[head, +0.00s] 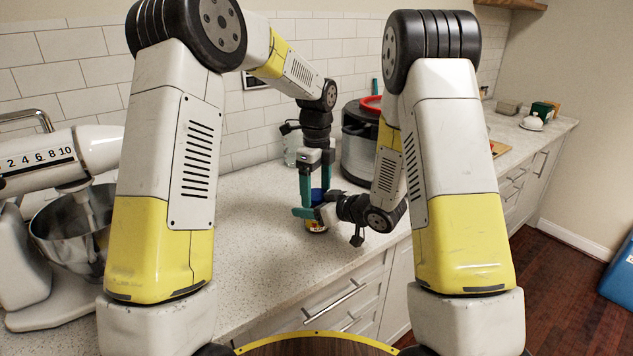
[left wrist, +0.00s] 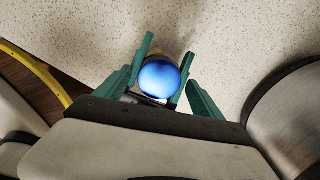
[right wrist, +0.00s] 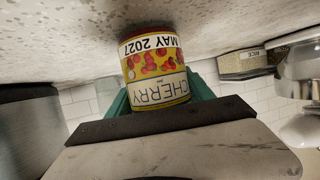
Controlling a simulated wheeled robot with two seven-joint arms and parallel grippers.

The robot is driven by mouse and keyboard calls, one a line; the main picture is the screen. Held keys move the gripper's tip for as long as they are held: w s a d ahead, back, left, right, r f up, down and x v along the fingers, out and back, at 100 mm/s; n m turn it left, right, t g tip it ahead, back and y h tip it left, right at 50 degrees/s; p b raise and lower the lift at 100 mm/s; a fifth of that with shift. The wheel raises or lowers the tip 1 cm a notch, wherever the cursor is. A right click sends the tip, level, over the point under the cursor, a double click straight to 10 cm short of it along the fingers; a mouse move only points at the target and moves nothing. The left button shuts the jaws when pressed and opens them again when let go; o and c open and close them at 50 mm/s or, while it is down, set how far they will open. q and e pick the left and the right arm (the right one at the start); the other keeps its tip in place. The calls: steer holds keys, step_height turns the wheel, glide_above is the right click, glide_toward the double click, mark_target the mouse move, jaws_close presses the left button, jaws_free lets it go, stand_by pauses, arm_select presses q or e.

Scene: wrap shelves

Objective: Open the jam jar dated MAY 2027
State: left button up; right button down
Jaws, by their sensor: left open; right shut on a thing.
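The jam jar (head: 316,226) stands upright at the counter's front part, with a blue lid (left wrist: 159,80). Its label in the right wrist view (right wrist: 155,68) shows upside down and reads CHERRY and MAY 2027, with red cherries on yellow. My right gripper (head: 312,212) is shut on the jar's body from the side. My left gripper (head: 315,187) points down from above, open, with its teal fingers on either side of the blue lid. I cannot tell whether the fingers touch the lid.
A stand mixer with a steel bowl (head: 75,228) stands at the left. A large steel cooker (head: 360,142) stands behind the jar, near my arms. A glass jar (head: 291,150) is by the wall. The counter (head: 258,235) left of the jar is clear.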

arm_select(q)
steer(key=c, duration=1.5)
steer(key=n, duration=0.3)
steer(key=shift+n, duration=0.3)
steer(key=o, duration=1.6)
steer(key=shift+c, duration=0.2)
steer(key=shift+r, duration=0.15)
